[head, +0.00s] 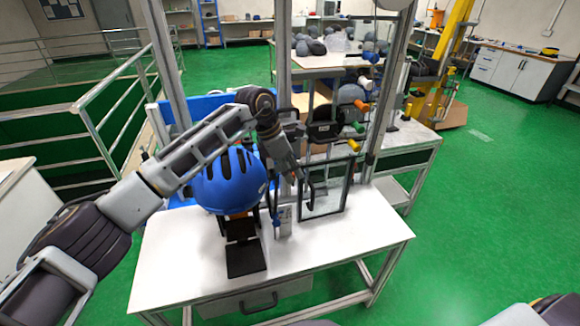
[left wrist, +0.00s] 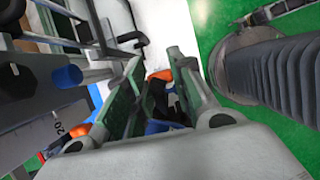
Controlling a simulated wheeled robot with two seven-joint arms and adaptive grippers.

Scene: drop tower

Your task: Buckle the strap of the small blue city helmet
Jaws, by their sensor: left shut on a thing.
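The small blue city helmet (head: 229,183) sits upright on a dark stand (head: 245,255) on the white bench. A dark strap (head: 275,205) hangs at its right side, partly hidden. My left gripper (head: 293,172) reaches over the helmet from the left and points down just right of it. In the left wrist view, my left gripper (left wrist: 165,85) is shut on a small dark thing (left wrist: 160,98) with blue beside it. It may be part of the strap, but the fingers hide most of it. The buckle cannot be made out clearly. My right gripper is out of view.
A black-framed clear panel (head: 328,190) with a dark handle stands right beside my left gripper. Metal tower posts (head: 283,60) rise behind. The white bench (head: 340,240) is clear at its front right. A table (head: 318,65) with more helmets stands behind.

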